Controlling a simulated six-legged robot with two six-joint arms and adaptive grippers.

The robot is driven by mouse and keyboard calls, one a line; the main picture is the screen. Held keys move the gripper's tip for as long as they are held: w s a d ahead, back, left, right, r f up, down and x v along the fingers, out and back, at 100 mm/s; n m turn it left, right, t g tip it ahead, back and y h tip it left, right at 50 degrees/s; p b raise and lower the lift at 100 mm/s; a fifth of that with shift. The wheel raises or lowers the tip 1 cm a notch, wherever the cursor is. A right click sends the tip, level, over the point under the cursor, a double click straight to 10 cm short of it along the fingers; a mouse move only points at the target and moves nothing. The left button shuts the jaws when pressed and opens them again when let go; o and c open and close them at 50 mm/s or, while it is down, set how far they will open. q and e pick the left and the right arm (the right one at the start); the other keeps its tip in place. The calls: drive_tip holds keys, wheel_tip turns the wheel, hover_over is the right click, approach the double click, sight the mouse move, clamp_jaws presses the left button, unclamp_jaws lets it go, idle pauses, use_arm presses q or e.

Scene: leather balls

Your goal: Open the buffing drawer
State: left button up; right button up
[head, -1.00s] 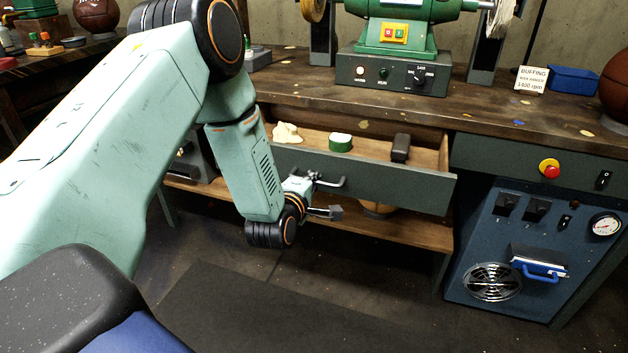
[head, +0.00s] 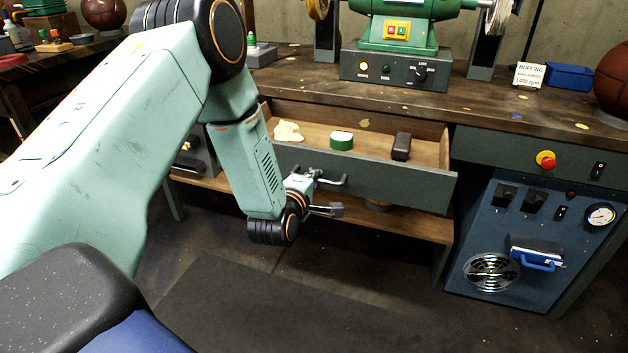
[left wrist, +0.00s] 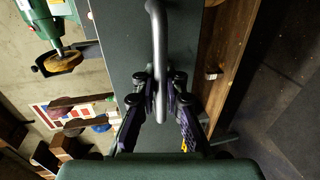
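The buffing drawer (head: 400,186) stands pulled out under the bench, with its wooden inside showing. It holds a pale lump (head: 288,131), a green block with a white top (head: 341,140) and a dark brown block (head: 401,146). Its bar handle (head: 335,182) is on the grey-green front. My left gripper (head: 312,176) is at the handle's left part. In the left wrist view the handle (left wrist: 158,40) runs between the two fingers of the gripper (left wrist: 160,88), which are closed in on it from both sides. My right gripper is not in view.
A green buffing machine (head: 398,32) stands on the bench (head: 480,98) above the drawer. To the right are a blue control cabinet (head: 535,240) and a red stop button (head: 546,160). A wooden lower shelf (head: 400,226) lies below. The floor in front, with a dark mat (head: 260,310), is clear.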

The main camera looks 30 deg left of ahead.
use_arm(q)
drive_tip(key=shift+o, duration=1.4)
drive_tip(key=shift+r, duration=0.15)
drive_tip(key=shift+o, duration=0.9)
drive_tip(key=shift+s, duration=0.1)
drive_tip(key=v, duration=1.1)
drive_tip(key=shift+s, duration=0.4)
drive_tip(key=shift+d, duration=0.1)
